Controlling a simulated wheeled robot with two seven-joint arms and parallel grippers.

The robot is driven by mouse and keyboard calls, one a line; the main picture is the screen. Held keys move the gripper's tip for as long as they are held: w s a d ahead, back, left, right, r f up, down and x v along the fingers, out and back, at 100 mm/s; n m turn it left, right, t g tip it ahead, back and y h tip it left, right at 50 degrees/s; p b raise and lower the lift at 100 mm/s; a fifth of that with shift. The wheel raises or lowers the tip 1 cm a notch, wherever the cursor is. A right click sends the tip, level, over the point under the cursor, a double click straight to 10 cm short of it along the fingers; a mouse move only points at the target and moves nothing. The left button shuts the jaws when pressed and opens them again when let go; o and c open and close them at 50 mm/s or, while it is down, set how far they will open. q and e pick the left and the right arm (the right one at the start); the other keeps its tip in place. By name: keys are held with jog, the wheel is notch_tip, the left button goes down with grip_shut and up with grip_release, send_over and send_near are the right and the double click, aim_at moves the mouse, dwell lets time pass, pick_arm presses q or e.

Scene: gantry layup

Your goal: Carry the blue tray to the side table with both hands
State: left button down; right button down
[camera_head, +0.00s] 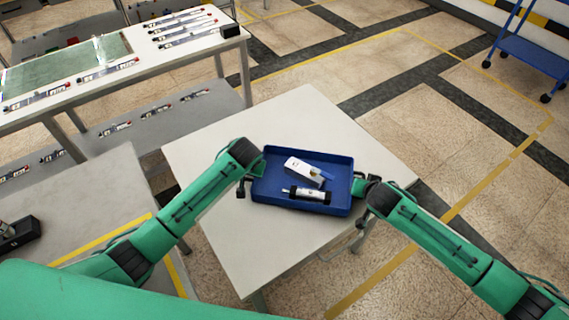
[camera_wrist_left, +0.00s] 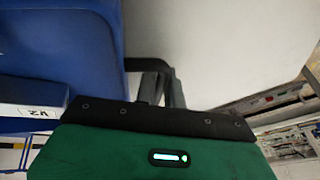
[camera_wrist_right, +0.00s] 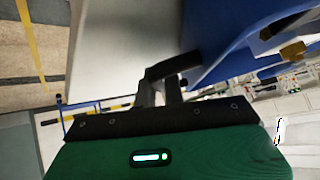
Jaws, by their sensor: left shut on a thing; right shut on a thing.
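The blue tray (camera_head: 268,176) is over the pale square table (camera_head: 300,115) in the middle of the head view. It looks about level; I cannot tell whether it rests on the top or hangs just above it. My left gripper (camera_head: 252,174) is shut on the tray's left wall, and my right gripper (camera_head: 361,186) is shut on its right wall. A white labelled box (camera_head: 302,167) and a silver-and-black cylinder (camera_head: 310,194) lie inside the tray. The tray also shows in the left wrist view (camera_wrist_left: 60,55) and the right wrist view (camera_wrist_right: 225,45).
A long white workbench (camera_head: 150,62) with a green mat and several slim parts stands at the back left. A grey table (camera_head: 95,205) with a yellow stripe is at the left. A blue cart (camera_head: 535,52) stands far right. Floor to the right is clear.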

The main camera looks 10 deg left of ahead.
pick_arm(q)
jog(key=c, duration=1.5)
grip_release()
pick_arm(e)
jog(key=c, duration=1.5)
grip_release()
pick_arm(q)
jog(key=shift+r, duration=0.15)
pick_arm(e)
jog(key=shift+r, duration=0.2)
